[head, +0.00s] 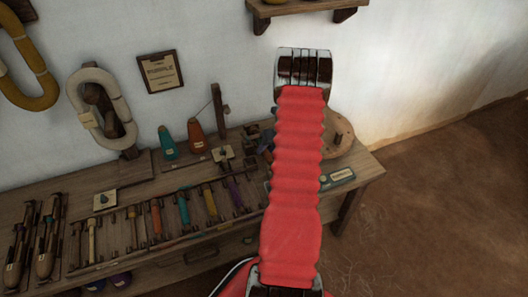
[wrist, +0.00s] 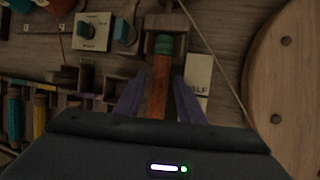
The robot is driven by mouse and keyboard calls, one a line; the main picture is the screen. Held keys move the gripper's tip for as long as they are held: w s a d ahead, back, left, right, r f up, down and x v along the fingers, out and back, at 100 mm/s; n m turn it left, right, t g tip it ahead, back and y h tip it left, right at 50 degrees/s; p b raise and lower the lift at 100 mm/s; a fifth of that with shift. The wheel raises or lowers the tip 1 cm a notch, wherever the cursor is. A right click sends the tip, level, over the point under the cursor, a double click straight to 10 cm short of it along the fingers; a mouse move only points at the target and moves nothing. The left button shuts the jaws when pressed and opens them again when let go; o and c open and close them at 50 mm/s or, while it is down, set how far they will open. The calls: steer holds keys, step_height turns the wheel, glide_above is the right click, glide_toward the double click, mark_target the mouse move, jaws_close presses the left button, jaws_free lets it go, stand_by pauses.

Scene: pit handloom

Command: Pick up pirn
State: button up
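In the wrist view, an orange-brown pirn (wrist: 160,85) with a green banded end (wrist: 165,44) lies between the fingers of my gripper (wrist: 159,98). The two purple fingers stand apart on either side of it, with narrow gaps visible, so the gripper looks open. The pirn's near end is hidden by the gripper body. In the head view my red arm covers the gripper and this pirn. Several other pirns, among them a teal one (head: 183,208) and a yellow one (head: 210,203), lie in a row on the bench rack.
The wooden bench (head: 120,178) runs along the white wall. A round wooden disc (wrist: 287,75) stands right of the gripper, with a thin cord beside it. A small box with a teal knob (wrist: 92,32) is at the left. Cones (head: 196,137) stand further back.

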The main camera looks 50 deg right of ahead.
steer(key=shift+f, duration=0.15)
stand_by(0.4)
jaws_close()
